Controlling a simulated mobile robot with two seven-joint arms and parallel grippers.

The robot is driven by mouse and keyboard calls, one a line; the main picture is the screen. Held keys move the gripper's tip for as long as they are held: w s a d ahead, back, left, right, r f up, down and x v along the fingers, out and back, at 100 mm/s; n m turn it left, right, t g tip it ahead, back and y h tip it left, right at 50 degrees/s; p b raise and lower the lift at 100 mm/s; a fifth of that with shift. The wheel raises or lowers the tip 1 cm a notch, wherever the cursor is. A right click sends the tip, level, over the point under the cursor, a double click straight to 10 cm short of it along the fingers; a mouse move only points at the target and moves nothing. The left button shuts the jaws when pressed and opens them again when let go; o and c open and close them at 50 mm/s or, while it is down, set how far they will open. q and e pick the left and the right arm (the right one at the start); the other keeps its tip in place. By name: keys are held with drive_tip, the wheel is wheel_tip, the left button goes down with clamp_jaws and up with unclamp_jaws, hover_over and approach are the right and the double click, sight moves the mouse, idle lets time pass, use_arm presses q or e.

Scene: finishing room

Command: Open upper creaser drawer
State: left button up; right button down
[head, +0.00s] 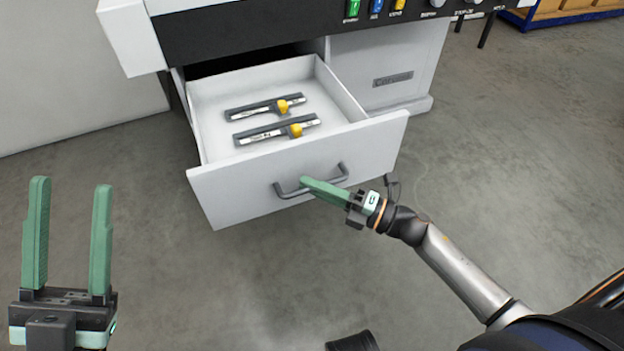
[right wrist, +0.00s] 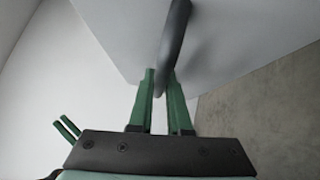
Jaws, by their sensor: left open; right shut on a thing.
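The upper creaser drawer (head: 225,190) is white and stands pulled well out of the machine, with its inside showing in the head view. Two grey bars with yellow knobs (head: 265,108) lie in it. A dark grey bow handle (head: 288,192) is on its front. My right gripper (head: 308,185) is shut on this handle. In the right wrist view the handle (right wrist: 176,40) passes between the green fingers (right wrist: 161,82). My left gripper (head: 72,190) is open and empty at the lower left, above the floor and apart from the drawer.
The white creaser cabinet (head: 390,60) stands behind, with a black control panel (head: 270,30) of coloured switches above the drawer. A blue-edged shelf (head: 570,14) is at the far upper right. Bare concrete floor (head: 250,285) lies in front of the drawer.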

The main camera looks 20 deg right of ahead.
idle(0.3)
drive_tip(key=c, duration=0.9)
unclamp_jaws()
drive_tip(key=shift+o, duration=0.2)
drive_tip(key=p+v, duration=0.1)
drive_tip(key=v, duration=1.1)
drive_tip(key=shift+s+d, duration=0.15)
drive_tip(key=shift+d, duration=0.1)
